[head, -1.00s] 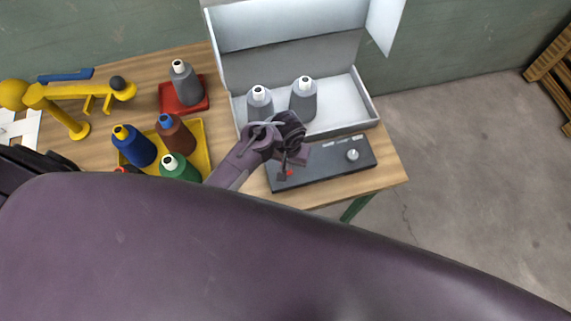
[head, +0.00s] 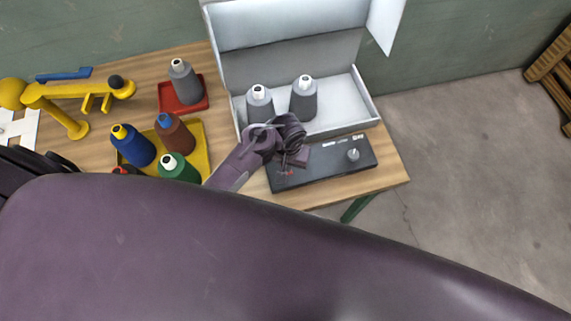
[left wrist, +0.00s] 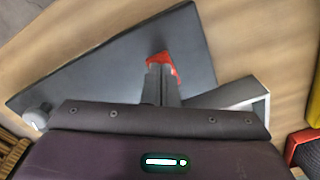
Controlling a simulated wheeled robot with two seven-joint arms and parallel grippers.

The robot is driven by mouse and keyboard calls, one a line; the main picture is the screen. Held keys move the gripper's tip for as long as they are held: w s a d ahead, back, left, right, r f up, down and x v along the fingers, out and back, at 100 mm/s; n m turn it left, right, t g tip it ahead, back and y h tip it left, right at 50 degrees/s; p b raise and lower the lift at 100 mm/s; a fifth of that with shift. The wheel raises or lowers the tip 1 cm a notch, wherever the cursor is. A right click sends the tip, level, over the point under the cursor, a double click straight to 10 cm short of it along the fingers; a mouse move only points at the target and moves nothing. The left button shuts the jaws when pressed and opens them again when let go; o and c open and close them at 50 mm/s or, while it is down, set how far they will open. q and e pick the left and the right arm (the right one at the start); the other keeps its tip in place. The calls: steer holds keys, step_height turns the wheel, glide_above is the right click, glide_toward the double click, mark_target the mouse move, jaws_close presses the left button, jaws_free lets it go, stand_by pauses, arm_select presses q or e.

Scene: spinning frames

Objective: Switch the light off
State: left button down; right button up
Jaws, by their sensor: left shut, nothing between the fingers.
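A dark grey control box (head: 325,166) lies on the wooden table in front of the open white box, with a pale round knob (head: 353,155) near its right end. A red switch (head: 284,174) near its left end is mostly hidden by my left gripper (head: 283,176) in the head view. In the left wrist view the red switch (left wrist: 160,58) shows just beyond and around the shut fingertips (left wrist: 161,68). The left gripper is empty. It is at the switch, but I cannot tell whether it touches it. My right gripper is not in view.
The open white box (head: 340,105) holds two grey bottles (head: 303,98). A yellow tray (head: 200,150) with several coloured bottles stands left of my arm. A red tray (head: 193,104) with a grey bottle is behind it.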

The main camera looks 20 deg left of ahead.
arm_select(q)
steer(key=shift+s+f+b, duration=0.1)
steer(key=shift+f+b, duration=0.2)
steer(key=shift+f, duration=0.2)
step_height(320, 180, up, 3)
steer(key=p, duration=0.3)
steer(key=shift+f, duration=0.1)
steer(key=shift+r, duration=2.1)
